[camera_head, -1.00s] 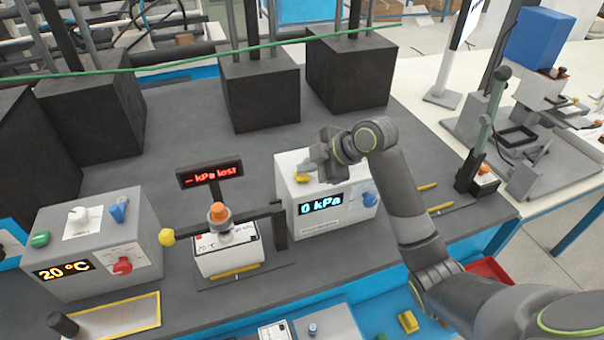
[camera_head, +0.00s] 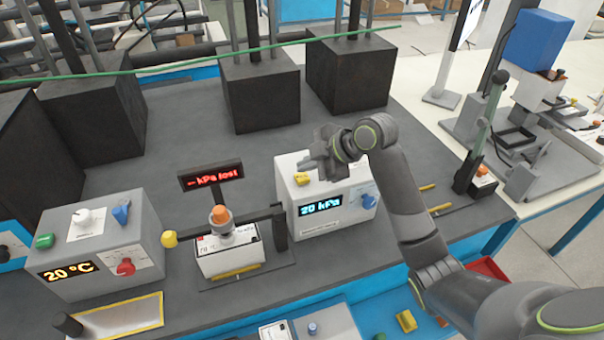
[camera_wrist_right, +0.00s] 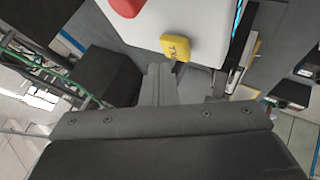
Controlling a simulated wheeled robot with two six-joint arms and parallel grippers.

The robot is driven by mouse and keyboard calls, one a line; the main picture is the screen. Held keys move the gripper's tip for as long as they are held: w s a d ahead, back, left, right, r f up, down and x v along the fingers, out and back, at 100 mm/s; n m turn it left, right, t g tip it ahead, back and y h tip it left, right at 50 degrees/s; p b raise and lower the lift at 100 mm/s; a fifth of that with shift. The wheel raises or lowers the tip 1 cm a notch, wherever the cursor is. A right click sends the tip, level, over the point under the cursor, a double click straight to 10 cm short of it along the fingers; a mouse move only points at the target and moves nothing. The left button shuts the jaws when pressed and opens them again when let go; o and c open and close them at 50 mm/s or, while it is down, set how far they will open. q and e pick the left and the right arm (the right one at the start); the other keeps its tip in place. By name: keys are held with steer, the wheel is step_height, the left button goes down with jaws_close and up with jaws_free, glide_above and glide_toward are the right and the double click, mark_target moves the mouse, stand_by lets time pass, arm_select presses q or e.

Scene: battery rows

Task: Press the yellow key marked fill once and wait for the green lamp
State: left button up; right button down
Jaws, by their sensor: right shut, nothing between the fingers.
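The yellow key (camera_head: 302,180) sits on top of the white box whose blue-lit display (camera_head: 320,206) reads 20 kPa. The key also shows in the right wrist view (camera_wrist_right: 178,46), with dark marking too small to read. My right gripper (camera_head: 316,162) is shut and empty, just beside and above the key. In the wrist view its fingertips (camera_wrist_right: 158,70) lie to the lower left of the key, with a small gap in the picture. I cannot make out a lit green lamp. My left gripper is not in view.
A blue knob (camera_head: 368,196) is on the white box. Left of it stand a clamped cell with an orange cap (camera_head: 220,214), a red sign reading "kPa lost" (camera_head: 211,175) and a grey box showing 20 °C (camera_head: 67,272). A red part (camera_wrist_right: 125,6) shows in the wrist view.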

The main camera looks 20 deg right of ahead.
mark_target(307, 177)
step_height(307, 177, up, 5)
steer(key=p, duration=0.4)
steer(key=shift+p, duration=0.3)
stand_by(0.6)
